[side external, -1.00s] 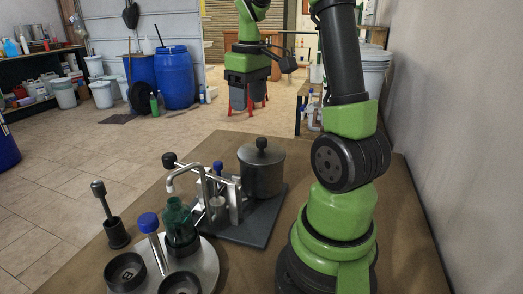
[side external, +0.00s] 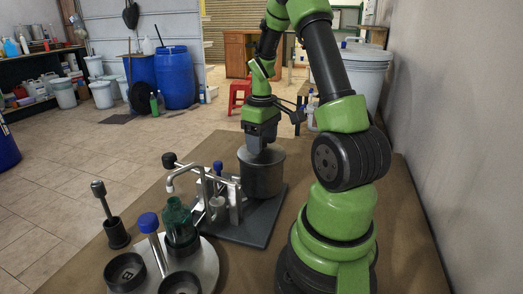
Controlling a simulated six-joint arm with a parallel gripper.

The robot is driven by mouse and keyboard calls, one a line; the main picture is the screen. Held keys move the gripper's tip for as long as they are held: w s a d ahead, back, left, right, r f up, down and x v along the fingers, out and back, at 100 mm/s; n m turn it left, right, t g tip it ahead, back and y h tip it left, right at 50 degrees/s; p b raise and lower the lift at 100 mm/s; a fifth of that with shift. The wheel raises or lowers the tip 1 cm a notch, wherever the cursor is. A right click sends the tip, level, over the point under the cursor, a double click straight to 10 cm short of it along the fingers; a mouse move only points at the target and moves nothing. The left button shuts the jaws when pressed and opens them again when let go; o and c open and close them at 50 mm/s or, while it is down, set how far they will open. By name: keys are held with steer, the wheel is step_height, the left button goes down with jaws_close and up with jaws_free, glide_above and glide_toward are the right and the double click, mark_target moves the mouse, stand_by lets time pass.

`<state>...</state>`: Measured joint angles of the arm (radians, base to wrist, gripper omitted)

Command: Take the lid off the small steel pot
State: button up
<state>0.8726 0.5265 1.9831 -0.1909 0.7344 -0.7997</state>
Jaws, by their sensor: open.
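The small steel pot (side external: 262,178) stands upright on a dark grey base plate, right of the filling stand. Its flat grey lid (side external: 275,153) is on the pot. My gripper (side external: 261,147) points down right over the lid's middle, with its jaws open. The lid's knob is hidden behind or between the jaws. I cannot tell whether the jaws touch the knob or the lid.
The filling stand with a bent steel spout (side external: 190,168) is close left of the pot. In front, a round steel plate (side external: 205,262) carries black cups and a green bottle (side external: 179,221). A black plunger-like tool (side external: 113,232) stands at the left. The brown table is clear behind the pot.

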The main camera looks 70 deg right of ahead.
steer(key=c, duration=1)
step_height(320, 180, up, 10)
steer(key=shift+f, duration=0.1)
steer(key=w+a+n, duration=0.1)
steer(key=w+a, duration=0.2)
steer(key=a, duration=0.4)
steer(key=w+a+n, duration=0.1)
steer(key=w+a, duration=0.2)
steer(key=a, duration=0.5)
steer(key=w+a+n, duration=0.1)
steer(key=w+a, duration=0.3)
steer(key=a, duration=0.3)
steer(key=shift+a, duration=0.15)
